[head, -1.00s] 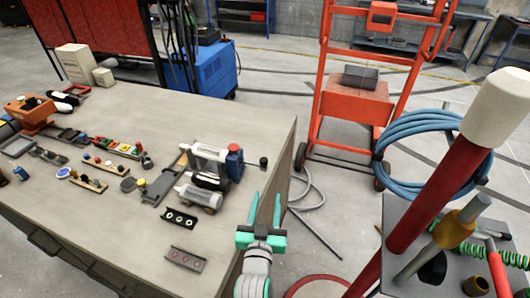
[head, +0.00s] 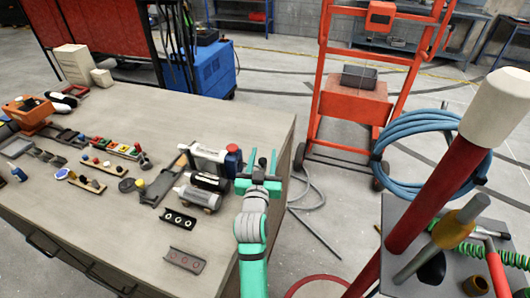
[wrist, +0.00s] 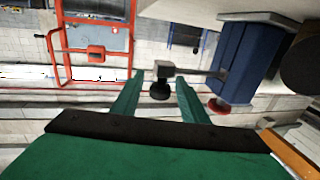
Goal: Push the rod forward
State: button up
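A thin grey rod (wrist: 200,73) with a dark end block and round black knob (wrist: 160,90) sticks out from a blue block (wrist: 240,60) in the wrist view. In the head view the blue block (head: 233,160) sits at the right end of a small machine, with the black knob (head: 262,162) just right of it, near the table's right edge. My gripper (head: 260,170) is open, its green fingers pointing away from me on either side of the knob. In the wrist view the knob appears between the fingers with gaps on both sides; contact is not visible.
The grey table (head: 130,225) carries several small parts and tools to the left. Right of my arm stand a thick red post (head: 440,190) with a white cap and a grey stand. An orange cart (head: 350,105) and coiled blue hose (head: 420,135) are beyond the table.

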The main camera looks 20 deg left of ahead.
jog(key=shift+w+a, duration=0.15)
jog(key=shift+w, duration=0.75)
